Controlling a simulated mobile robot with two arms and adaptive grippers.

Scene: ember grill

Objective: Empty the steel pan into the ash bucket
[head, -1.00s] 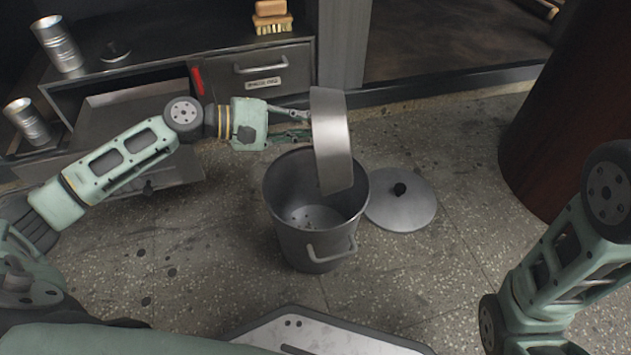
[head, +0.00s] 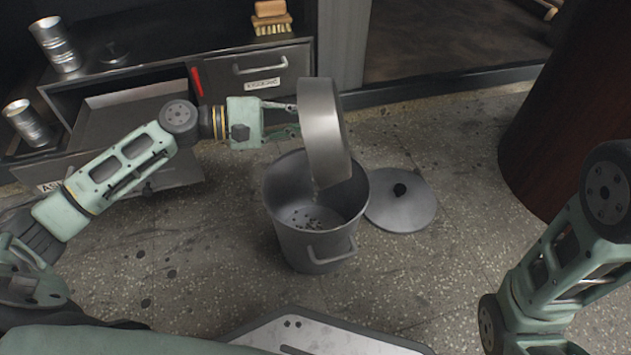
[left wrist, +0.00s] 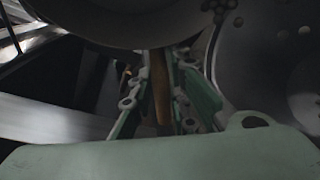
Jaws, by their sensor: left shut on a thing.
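The steel pan (head: 322,130) is tipped steeply on its side over the ash bucket (head: 299,238), its lower edge at the bucket's mouth. My left gripper (head: 288,119) is shut on the pan at its left side. In the left wrist view, the fingers (left wrist: 160,95) close around a brownish handle (left wrist: 159,85) below the dark curve of the pan (left wrist: 115,22). The bucket stands upright and open, with small dark bits (head: 313,217) on its floor. The pan's inside is largely hidden in the head view. My right arm shows at the right, but its gripper is out of frame.
The round lid (head: 401,207) lies on the floor right of the bucket. An open drawer (head: 120,107) juts out behind my left arm, with metal cans (head: 58,46) nearby. A brush (head: 271,22) sits on the cabinet. A dark red cylinder (head: 560,120) stands at right.

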